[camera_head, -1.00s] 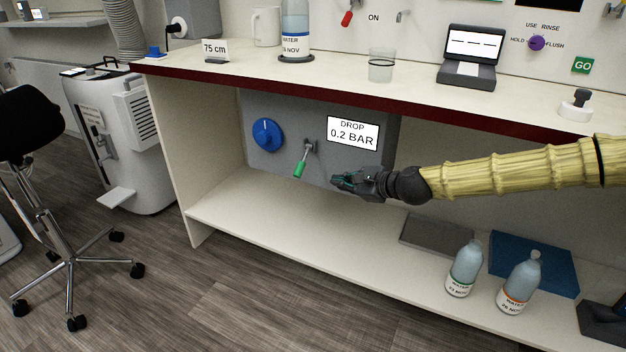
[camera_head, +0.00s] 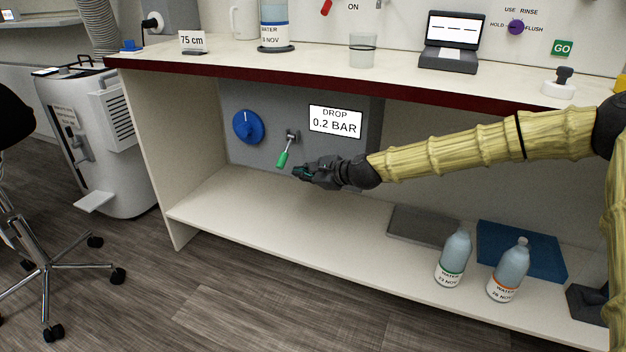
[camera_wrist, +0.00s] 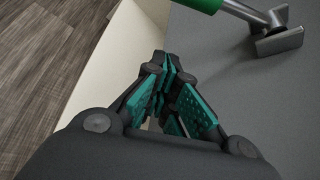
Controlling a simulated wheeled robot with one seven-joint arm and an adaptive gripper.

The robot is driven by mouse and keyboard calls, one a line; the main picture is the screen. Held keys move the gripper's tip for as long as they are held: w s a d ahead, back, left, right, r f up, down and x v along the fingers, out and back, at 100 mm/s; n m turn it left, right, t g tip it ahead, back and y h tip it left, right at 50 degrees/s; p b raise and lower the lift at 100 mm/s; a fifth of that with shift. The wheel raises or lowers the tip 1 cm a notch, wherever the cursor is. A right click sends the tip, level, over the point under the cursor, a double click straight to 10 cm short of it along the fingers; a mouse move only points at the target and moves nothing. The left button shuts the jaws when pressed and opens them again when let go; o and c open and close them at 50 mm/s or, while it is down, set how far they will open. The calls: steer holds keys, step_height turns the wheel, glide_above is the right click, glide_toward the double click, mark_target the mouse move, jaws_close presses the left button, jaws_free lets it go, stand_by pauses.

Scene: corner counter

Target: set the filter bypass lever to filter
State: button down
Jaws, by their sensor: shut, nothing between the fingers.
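The bypass lever (camera_head: 283,157) has a green grip and a metal stem. It hangs from a bracket on the grey panel (camera_head: 240,97) under the counter, its grip pointing down and slightly left. In the wrist view the lever's green grip and metal stem (camera_wrist: 243,11) show at the top right, partly cut off by the frame edge. My gripper (camera_head: 298,173) is shut and empty, just right of the grip's lower end and apart from it. In the wrist view the teal-padded fingertips (camera_wrist: 166,62) meet below the lever. No lever position labels are readable.
A blue round knob (camera_head: 248,127) is left of the lever, and a display (camera_head: 335,122) reading "DROP 0.2 BAR" is to its right. The lower shelf (camera_head: 240,212) is clear below my gripper. Two water bottles (camera_head: 453,258) stand farther right. The counter edge (camera_head: 300,87) overhangs above.

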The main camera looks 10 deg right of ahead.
mark_target(285, 153)
steer(key=a+r+p, duration=0.1)
steer(key=s+a+r+p, duration=0.1)
steer(key=r, duration=0.1)
steer(key=shift+s+a, duration=0.1)
steer(key=shift+a+r, duration=0.1)
steer(key=shift+a, duration=0.05)
stand_by(0.5)
